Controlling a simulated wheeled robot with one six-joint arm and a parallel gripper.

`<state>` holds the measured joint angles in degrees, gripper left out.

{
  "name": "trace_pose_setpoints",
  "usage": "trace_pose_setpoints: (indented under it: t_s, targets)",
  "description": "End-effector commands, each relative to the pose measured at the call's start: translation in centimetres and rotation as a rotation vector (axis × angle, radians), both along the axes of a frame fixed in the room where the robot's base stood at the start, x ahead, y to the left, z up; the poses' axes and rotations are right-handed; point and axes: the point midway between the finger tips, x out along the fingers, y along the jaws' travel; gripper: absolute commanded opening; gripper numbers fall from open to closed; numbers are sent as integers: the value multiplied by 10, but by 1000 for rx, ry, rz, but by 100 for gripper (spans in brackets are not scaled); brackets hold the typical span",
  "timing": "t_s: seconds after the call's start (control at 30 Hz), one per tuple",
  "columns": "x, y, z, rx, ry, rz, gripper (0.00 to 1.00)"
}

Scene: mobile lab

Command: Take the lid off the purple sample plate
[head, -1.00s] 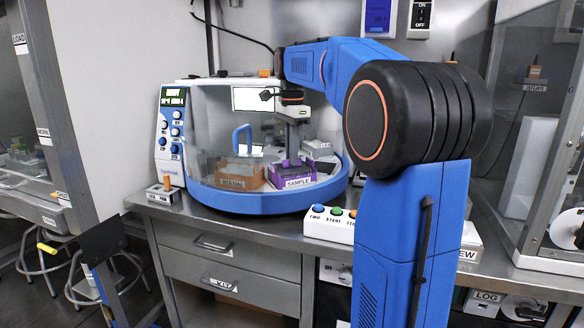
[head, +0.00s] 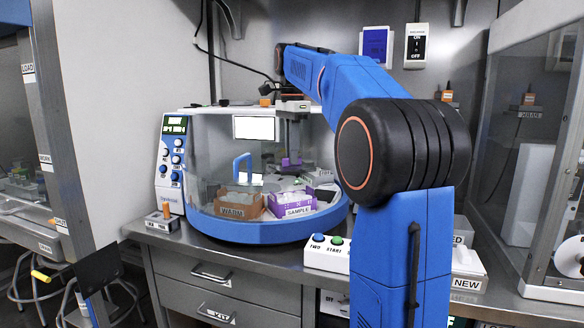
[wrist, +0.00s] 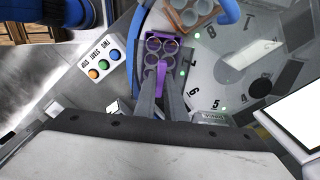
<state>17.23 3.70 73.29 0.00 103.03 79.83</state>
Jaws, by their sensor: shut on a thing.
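The purple sample plate (head: 318,203) sits at the front right of the round blue-rimmed machine, behind a label reading SAMPLE. Its pale round wells show from above. My gripper (head: 291,152) is above and slightly behind the plate, pointing down. It is shut on a small purple piece, the lid (head: 291,162), which is held up clear of the plate. In the wrist view my fingers (wrist: 161,88) reach down over purple parts with several round wells (wrist: 153,44). The fingers hide part of them, and the lid's full outline cannot be told there.
A brown WARM box (head: 238,206) stands left of the plate. The machine's clear wall and blue handle (head: 243,168) are close by. A button box (head: 326,252) stands on the bench in front. The numbered turntable (wrist: 225,65) has bare areas.

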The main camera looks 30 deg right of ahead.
Motion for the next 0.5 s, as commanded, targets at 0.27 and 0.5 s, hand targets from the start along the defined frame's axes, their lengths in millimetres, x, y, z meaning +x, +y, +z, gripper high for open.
trace_pose_setpoints:
  t_s: [0.27,0.5]
  targets:
    - [0,0,10,0,0,0,0]
    - [0,0,10,0,0,0,0]
